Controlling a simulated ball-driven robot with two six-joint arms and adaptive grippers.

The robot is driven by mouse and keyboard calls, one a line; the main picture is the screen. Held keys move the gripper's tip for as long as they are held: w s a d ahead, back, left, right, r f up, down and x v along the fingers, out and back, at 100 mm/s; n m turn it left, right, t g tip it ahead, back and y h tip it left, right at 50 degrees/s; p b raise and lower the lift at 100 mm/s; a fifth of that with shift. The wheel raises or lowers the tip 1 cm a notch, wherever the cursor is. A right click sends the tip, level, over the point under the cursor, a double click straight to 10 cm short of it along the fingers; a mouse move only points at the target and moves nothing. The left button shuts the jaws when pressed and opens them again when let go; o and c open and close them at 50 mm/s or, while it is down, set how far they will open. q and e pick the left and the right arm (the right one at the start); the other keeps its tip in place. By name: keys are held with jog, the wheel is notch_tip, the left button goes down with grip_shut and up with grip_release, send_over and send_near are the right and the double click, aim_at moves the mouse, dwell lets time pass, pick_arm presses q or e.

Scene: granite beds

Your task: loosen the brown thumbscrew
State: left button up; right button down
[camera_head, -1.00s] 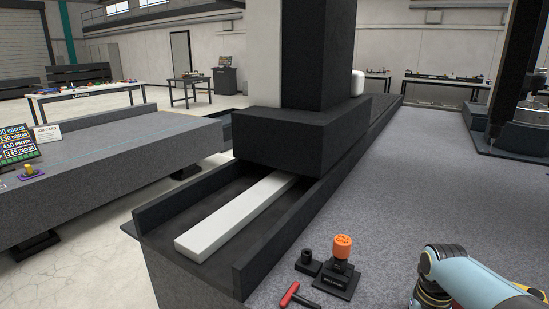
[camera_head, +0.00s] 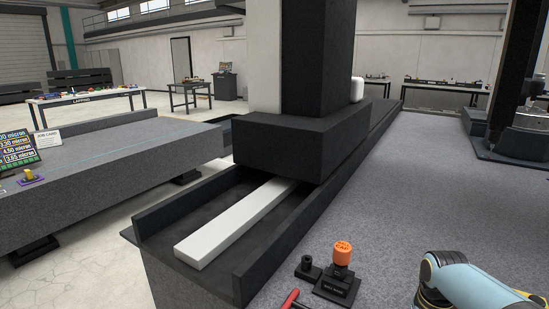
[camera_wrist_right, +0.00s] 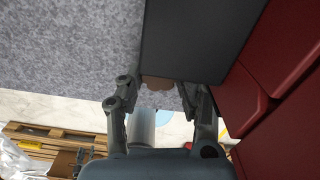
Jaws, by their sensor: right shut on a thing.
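The brown thumbscrew (camera_wrist_right: 157,83) shows as a small brown piece at the lower edge of a dark grey block in the right wrist view. My right gripper (camera_wrist_right: 160,88) is shut on it, with one finger on each side. Most of the thumbscrew is hidden by the block and the fingers. In the head view only a blue-grey link of my right arm shows at the lower right, and the right gripper is out of that picture. My left gripper is in neither current view.
The dark block (camera_wrist_right: 195,40) and red panels (camera_wrist_right: 285,60) crowd the right gripper. In the head view, an orange-capped piece (camera_head: 343,253), a small black post (camera_head: 307,267) and a red handle (camera_head: 291,299) are on the speckled grey bed (camera_head: 425,180). The bed's middle is clear.

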jog(key=c, duration=0.9)
grip_release()
notch_tip(320, 180, up, 6)
jog(key=p, duration=0.6)
jog(key=shift+r, duration=0.1)
